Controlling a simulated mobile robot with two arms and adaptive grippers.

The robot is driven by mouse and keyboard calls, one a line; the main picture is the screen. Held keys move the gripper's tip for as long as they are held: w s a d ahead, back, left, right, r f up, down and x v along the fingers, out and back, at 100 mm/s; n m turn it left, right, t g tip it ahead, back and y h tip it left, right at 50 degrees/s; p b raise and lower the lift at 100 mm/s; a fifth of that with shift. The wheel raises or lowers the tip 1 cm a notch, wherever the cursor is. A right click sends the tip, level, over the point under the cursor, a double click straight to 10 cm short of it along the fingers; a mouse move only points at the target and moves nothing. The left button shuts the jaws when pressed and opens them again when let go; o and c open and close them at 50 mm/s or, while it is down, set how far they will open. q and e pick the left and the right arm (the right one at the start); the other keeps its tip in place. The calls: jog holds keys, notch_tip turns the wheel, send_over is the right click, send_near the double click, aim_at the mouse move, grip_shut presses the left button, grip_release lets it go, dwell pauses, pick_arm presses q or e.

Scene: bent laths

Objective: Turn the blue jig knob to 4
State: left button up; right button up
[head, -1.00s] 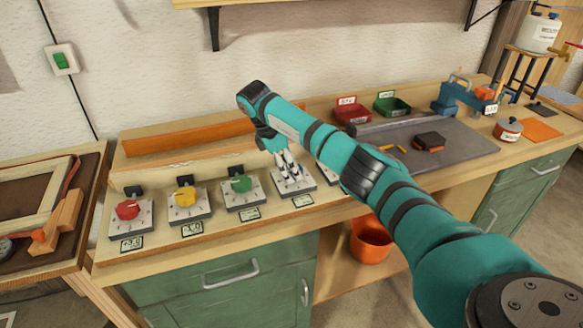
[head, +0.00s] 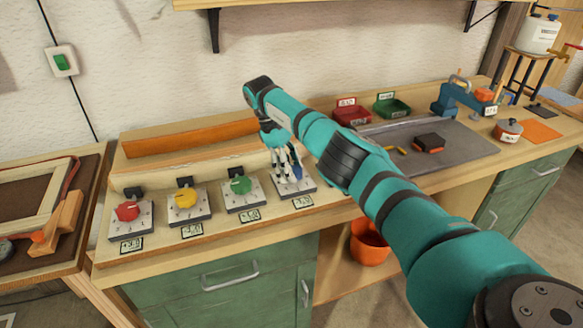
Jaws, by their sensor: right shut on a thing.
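The blue jig knob (head: 297,171) shows as a small blue patch between the fingers of my right gripper (head: 289,177). Its square dial plate (head: 306,189) lies on the bench, fourth from the left in the row. My right gripper points down over this plate and is shut on the blue knob. The fingers and arm hide most of the knob, so its pointer and the number it points to cannot be read. My left gripper is not in view.
To the left, a green knob (head: 240,185), a yellow knob (head: 185,198) and a red knob (head: 127,211) stand close on similar plates. A grey mat (head: 465,151) and a red bin (head: 352,114) lie right of my arm. An orange bucket (head: 368,243) stands below.

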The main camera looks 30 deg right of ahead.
jog(key=o, duration=1.1)
jog(key=shift+o, duration=0.2)
jog(key=shift+r, duration=0.15)
notch_tip(320, 180, up, 10)
dwell(0.4)
